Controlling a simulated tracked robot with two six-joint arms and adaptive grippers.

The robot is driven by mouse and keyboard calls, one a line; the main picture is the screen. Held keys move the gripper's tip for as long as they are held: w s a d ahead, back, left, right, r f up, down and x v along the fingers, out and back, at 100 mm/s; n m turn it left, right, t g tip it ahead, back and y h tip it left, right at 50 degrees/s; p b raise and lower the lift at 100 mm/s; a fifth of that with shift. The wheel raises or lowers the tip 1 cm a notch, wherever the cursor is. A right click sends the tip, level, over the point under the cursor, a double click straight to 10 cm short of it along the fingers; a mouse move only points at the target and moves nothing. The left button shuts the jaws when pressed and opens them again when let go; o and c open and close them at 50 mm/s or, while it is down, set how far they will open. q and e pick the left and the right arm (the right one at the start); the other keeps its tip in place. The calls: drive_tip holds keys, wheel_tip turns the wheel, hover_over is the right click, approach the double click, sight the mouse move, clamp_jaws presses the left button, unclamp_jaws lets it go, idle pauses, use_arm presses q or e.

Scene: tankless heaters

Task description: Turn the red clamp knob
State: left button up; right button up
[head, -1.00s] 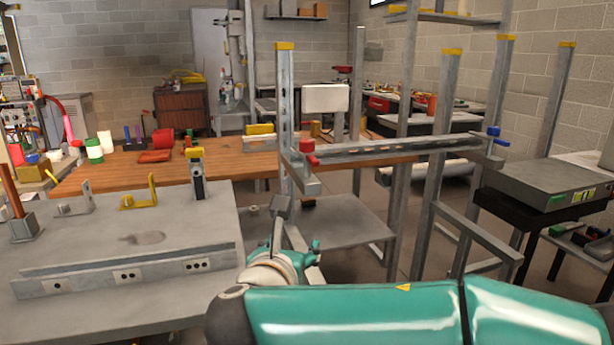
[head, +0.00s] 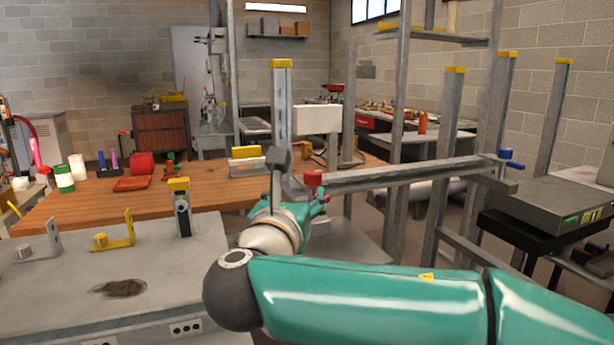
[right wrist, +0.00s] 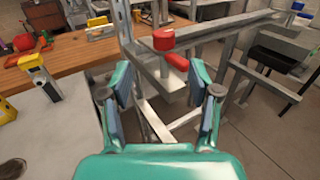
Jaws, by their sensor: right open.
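The red clamp knob (head: 313,178) sits at the left end of a long grey metal bar (head: 400,175) on the frame. In the right wrist view the red knob (right wrist: 164,40) has a round top, with a red rod-like part angled below it. My right gripper (head: 318,202) is close in front of and below the knob in the head view. In the right wrist view the gripper (right wrist: 161,88) is open and empty, its teal fingers spread on either side of the knob's line, with the knob beyond the tips. They appear apart. My left gripper is not in view.
Grey posts with yellow caps (head: 281,63) rise around the bar. A blue clamp knob (head: 508,155) is at the bar's right end. A grey bench (head: 60,290) with yellow brackets lies left, and a wooden table (head: 90,208) with bottles and tools stands behind.

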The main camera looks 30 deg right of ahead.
sight(310, 176)
drive_tip(key=x, duration=1.1)
drive_tip(key=shift+w+d, duration=0.15)
drive_tip(key=shift+d, duration=0.25)
drive_tip(key=c, duration=1.1)
drive_tip(key=shift+a+f, duration=0.1)
drive_tip(key=shift+a, duration=0.3)
drive_tip(key=shift+c, duration=0.4)
drive_tip(key=shift+d, duration=0.25)
